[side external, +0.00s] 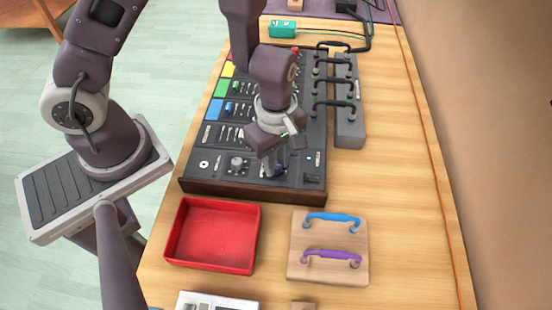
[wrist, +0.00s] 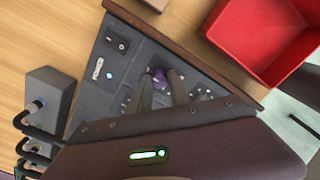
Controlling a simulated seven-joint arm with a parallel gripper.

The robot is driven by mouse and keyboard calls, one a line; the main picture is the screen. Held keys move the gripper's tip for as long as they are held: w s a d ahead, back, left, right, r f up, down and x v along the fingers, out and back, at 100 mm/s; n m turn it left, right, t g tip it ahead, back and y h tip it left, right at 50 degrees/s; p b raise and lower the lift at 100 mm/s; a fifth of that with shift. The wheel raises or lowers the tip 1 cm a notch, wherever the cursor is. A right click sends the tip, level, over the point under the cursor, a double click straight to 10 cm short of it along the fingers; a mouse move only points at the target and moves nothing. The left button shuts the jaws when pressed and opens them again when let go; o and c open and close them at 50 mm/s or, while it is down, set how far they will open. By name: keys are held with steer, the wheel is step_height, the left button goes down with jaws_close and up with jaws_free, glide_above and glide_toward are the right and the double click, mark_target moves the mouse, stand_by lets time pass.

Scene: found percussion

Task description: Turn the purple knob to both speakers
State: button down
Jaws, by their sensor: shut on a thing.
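The purple knob (wrist: 158,77) sits on the dark console panel (wrist: 104,47) and shows between my fingertips in the wrist view. My gripper (side external: 274,168) points down over the near right part of the console (side external: 252,193) in the side view. Its fingers (wrist: 165,86) are shut on the purple knob, with one finger on either side. The fingers hide much of the knob and any marks around it, so I cannot tell which setting it points to.
A red tray (side external: 212,235) and a wooden board (side external: 327,268) with blue and purple handles lie in front of the console. A grey block with black handles (side external: 349,128) stands right of it. A silver knob (side external: 237,164) is left of my gripper. Bare table lies far right.

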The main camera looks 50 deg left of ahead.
mark_target(276, 165)
steer(key=c, duration=1.2)
jaws_free()
steer(key=shift+c, duration=0.2)
steer(key=shift+r, duration=0.1)
step_height(276, 165, up, 6)
steer(key=shift+d+f, duration=0.1)
steer(key=shift+r, duration=0.6)
